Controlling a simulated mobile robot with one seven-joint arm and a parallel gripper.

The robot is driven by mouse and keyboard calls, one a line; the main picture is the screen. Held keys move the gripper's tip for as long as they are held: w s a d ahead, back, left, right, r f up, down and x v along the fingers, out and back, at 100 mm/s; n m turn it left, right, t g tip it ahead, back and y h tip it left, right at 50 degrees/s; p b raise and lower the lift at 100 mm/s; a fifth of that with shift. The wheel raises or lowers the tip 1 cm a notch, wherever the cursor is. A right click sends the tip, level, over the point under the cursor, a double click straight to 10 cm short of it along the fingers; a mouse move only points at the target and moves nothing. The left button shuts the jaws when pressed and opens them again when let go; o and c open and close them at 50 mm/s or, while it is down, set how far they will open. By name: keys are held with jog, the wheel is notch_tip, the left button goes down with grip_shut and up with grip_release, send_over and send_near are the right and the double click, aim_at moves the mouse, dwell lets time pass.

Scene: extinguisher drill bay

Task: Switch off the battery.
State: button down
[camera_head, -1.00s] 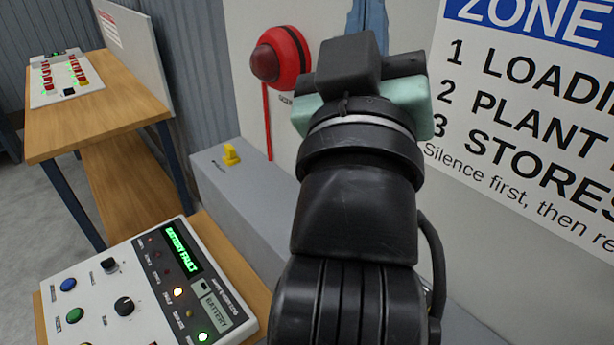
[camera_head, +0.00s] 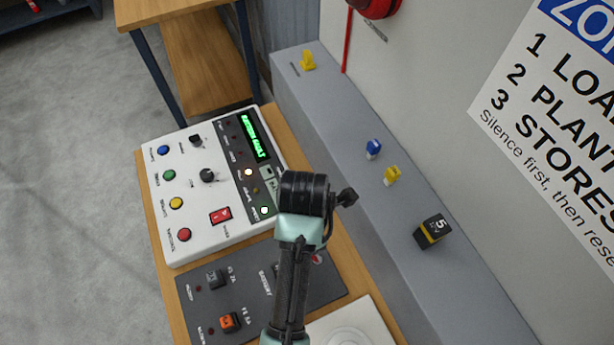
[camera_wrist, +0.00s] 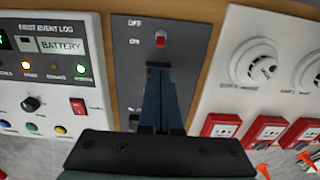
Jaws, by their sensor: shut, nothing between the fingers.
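In the wrist view, a small red battery switch (camera_wrist: 160,38) sits on a dark grey panel (camera_wrist: 190,40), beside OFF and ON markings. Which way it is set I cannot tell. In the head view, a bit of red on the same panel (camera_head: 248,275), marked BATTERY, shows just right of my arm; the arm hides part of the panel. My gripper (camera_wrist: 160,70) is shut and empty over the panel, its tips just below the switch in the picture. Contact cannot be made out. My fingers are hidden in the head view.
A white alarm panel (camera_head: 200,232) with coloured buttons and a green display stands beside the dark panel. On its other side is a white board with detectors (camera_wrist: 258,62) and red call points (camera_wrist: 220,126). A grey ledge (camera_head: 375,225) along the wall holds small yellow and blue items.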

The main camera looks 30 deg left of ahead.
jog(key=shift+f, duration=0.1)
notch_tip(320, 180, down, 10)
jog(key=shift+w+r+p, duration=0.1)
jog(key=shift+p, duration=0.45)
jog(key=shift+w+d+r+p, duration=0.3)
jog(key=shift+w+p, duration=0.05)
jog(key=shift+p, duration=0.25)
dwell(0.5)
jog(key=shift+w, duration=0.1)
jog(key=shift+w+d+p, duration=0.25)
jog(key=shift+d+p, duration=0.05)
jog(key=shift+p, duration=0.05)
jog(key=shift+r, duration=0.1)
jog(key=shift+r+p, duration=0.8)
jog(key=shift+p, duration=0.15)
